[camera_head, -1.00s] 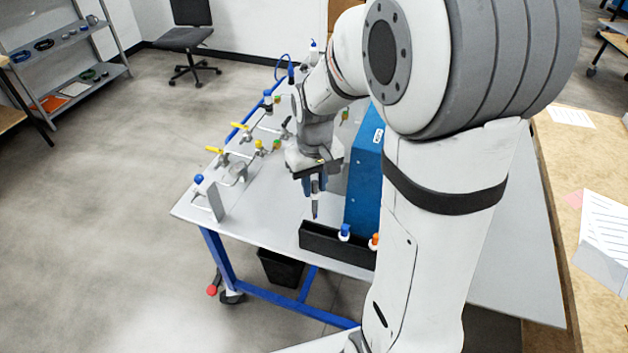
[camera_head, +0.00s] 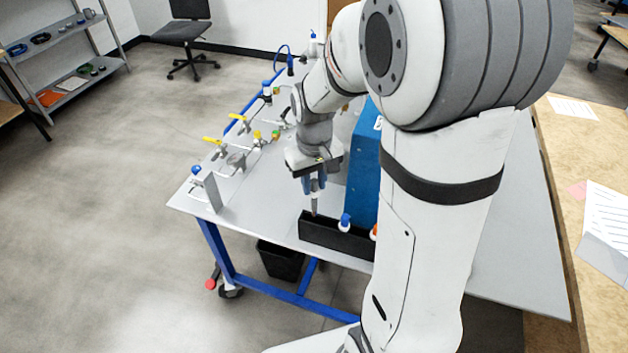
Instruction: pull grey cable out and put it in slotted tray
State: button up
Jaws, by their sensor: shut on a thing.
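My gripper (camera_head: 311,186) points down over the left end of a black slotted tray (camera_head: 333,237) at the front of the grey table. It is shut on a slim grey piece (camera_head: 315,201), which looks like the grey cable's end. This piece hangs upright, and its lower tip is at the tray's rim or just inside it; I cannot tell which. A blue-topped white plug (camera_head: 345,222) stands in the tray to the right. An orange-topped one (camera_head: 374,232) is partly hidden by my arm.
A blue box (camera_head: 365,165) stands right behind the tray. Valves with yellow handles (camera_head: 213,141) and a small bracket with a blue knob (camera_head: 197,170) are on the table's left. A black bin (camera_head: 280,260) is below.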

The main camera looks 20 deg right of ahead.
aim_at(314, 209)
jog(key=shift+f, duration=0.1)
jog(key=shift+f+b, duration=3.55)
jog(key=shift+f, duration=1)
jog(key=o, duration=1)
jog(key=shift+r+p, duration=2.6)
jog(key=shift+r, duration=1)
